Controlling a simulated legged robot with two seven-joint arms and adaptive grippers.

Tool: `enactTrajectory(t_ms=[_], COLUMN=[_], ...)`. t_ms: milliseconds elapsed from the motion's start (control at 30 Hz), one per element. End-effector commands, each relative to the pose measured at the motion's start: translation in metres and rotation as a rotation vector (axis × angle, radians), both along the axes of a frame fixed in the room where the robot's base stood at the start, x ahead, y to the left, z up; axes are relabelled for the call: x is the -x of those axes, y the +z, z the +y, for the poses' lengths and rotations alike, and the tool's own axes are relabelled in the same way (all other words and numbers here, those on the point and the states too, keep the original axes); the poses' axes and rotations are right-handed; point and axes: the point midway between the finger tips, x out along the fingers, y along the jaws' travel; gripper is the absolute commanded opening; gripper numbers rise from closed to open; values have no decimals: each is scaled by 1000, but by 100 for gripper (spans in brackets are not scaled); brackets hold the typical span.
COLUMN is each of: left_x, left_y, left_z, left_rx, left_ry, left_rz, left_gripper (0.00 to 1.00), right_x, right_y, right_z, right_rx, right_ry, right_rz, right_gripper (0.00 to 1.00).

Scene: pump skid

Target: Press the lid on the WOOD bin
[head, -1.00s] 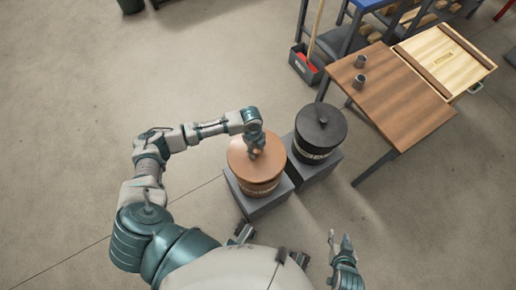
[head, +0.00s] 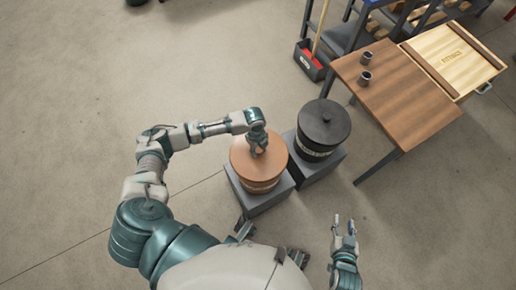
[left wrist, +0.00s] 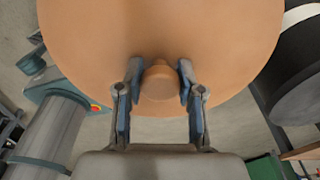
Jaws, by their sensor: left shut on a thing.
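A tan round bin (head: 262,184) stands on a grey block, with a tan lid (head: 243,160) on top. The lettering on its band is too small to read. My left gripper (head: 257,151) is over the lid, shut on its knob. In the left wrist view, the fingers stand either side of the round knob (left wrist: 160,84) and the lid (left wrist: 90,35) fills the upper part. Whether the lid is fully seated is hidden from above. My right gripper (head: 344,226) is empty at the lower right, its fingers apart.
A dark lidded bin (head: 322,122) stands on another grey block (head: 316,168) close to the right. The floor at the left is clear.

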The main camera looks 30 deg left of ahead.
Motion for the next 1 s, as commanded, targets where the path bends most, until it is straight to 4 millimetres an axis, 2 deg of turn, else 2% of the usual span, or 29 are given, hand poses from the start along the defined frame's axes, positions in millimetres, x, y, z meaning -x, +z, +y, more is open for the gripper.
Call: enactTrajectory(t_ms=[1000], left_x=[0], left_y=[1], left_z=[4], left_rx=[2], left_ry=[0], left_rz=[0], left_gripper=[0], right_x=[-1], right_y=[10], right_z=[1], right_rx=[2], right_ry=[0], right_rz=[-8], right_gripper=[40])
